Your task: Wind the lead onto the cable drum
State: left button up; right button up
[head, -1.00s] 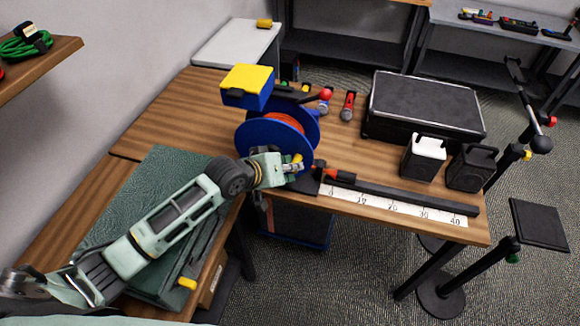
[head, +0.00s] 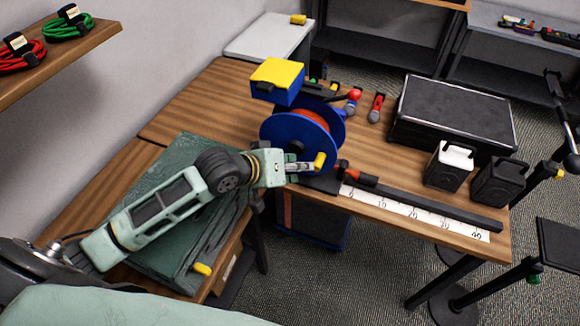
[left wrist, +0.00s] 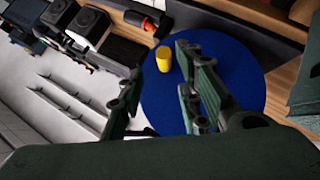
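The blue cable drum (head: 277,140) stands at the table's front edge, with orange-red lead (head: 313,121) wound between its flanges. Its yellow crank knob (head: 319,161) faces the front. My left gripper (head: 307,166) is just left of the knob. In the left wrist view the fingers of my left gripper (left wrist: 158,62) are spread apart, with the yellow knob (left wrist: 163,59) between or just beyond their tips, apparently untouched. The blue drum flange (left wrist: 240,75) fills the background there. A red-and-black piece (head: 360,177) lies right of the drum by the ruler. My right gripper is not in view.
A blue box with a yellow top (head: 277,72) is behind the drum. A black bar and white ruler strip (head: 415,217) run along the front edge. A black case (head: 455,108) and two canisters (head: 448,165) stand right. A green folded case (head: 150,250) lies under my left arm.

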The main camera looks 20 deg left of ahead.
pick_arm(q)
jog(key=shift+v, duration=1.7)
jog(key=shift+d, duration=0.1)
jog(key=s+a+f+m+g+y, duration=0.1)
jog(key=s+f+g+y, duration=0.15)
jog(key=s, duration=0.55)
jog(key=s+a+f+m+g+y, duration=0.15)
jog(key=s+f, duration=0.25)
jog(key=s, duration=0.4)
jog(key=s+f+m+g+y, duration=0.1)
jog(key=s+f+m+g, duration=0.15)
jog(key=s, duration=0.65)
notch_tip(320, 180, down, 31)
jog(key=s+b, duration=0.1)
jog(key=b, duration=0.3)
jog(key=s+a+f+g+b, duration=0.1)
jog(key=s+a+f+b, duration=0.1)
jog(key=s+f, duration=1.5)
notch_tip(320, 180, down, 2)
jog(key=shift+a+f+g+y+b, duration=0.1)
jog(key=shift+a+g+y+b, duration=0.25)
jog(key=shift+a, duration=0.25)
